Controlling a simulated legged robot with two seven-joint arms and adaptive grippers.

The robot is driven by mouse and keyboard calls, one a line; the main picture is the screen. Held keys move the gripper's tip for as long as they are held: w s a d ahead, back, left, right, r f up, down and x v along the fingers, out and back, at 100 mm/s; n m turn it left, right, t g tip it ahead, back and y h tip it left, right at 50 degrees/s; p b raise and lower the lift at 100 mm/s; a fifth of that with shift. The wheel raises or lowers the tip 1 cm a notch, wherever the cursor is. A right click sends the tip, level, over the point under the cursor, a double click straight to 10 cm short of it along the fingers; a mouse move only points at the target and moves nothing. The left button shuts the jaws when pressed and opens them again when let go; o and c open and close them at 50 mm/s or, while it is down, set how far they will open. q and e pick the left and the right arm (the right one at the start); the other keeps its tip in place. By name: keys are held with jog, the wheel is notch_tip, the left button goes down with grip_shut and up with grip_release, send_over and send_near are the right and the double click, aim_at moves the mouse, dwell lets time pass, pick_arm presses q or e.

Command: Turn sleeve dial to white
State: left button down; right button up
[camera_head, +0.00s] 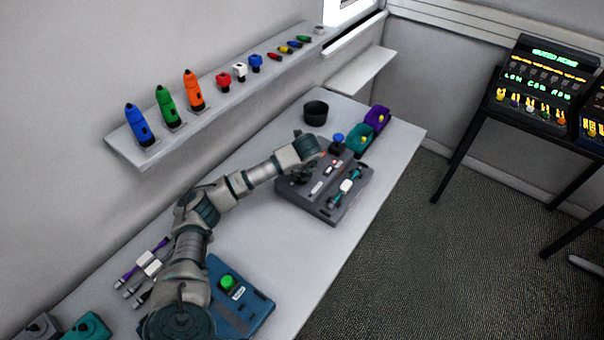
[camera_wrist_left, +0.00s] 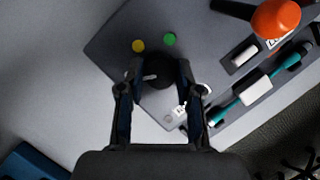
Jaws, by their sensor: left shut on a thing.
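The dark grey device box (camera_head: 322,210) lies on the table; it fills much of the left wrist view (camera_wrist_left: 205,55). The black sleeve dial (camera_wrist_left: 160,72) is near one corner of its top, with a small white pointer mark toward the left of the picture. A yellow dot (camera_wrist_left: 138,46) and a green dot (camera_wrist_left: 169,39) lie beside the dial. A whitish dot (camera_wrist_left: 205,88) is partly hidden by the right finger. My left gripper (camera_head: 303,172) reaches down over the box; in the wrist view its fingers (camera_wrist_left: 158,75) are shut around the dial. My right gripper is not in view.
The box also bears an orange knob (camera_wrist_left: 276,18) and a teal cable with a white block (camera_wrist_left: 255,90). A black cup (camera_head: 315,113), a blue knob (camera_head: 337,139) and teal and purple units (camera_head: 377,117) stand behind. A blue box with a green button (camera_head: 228,282) lies nearer.

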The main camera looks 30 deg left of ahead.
pick_arm(q)
jog(key=shift+s+f, duration=0.15)
jog(key=shift+f, duration=0.1)
jog(key=c, duration=0.8)
grip_release()
jog(key=shift+d+r, duration=0.1)
jog(key=shift+r, duration=0.35)
jog(key=v, duration=1.1)
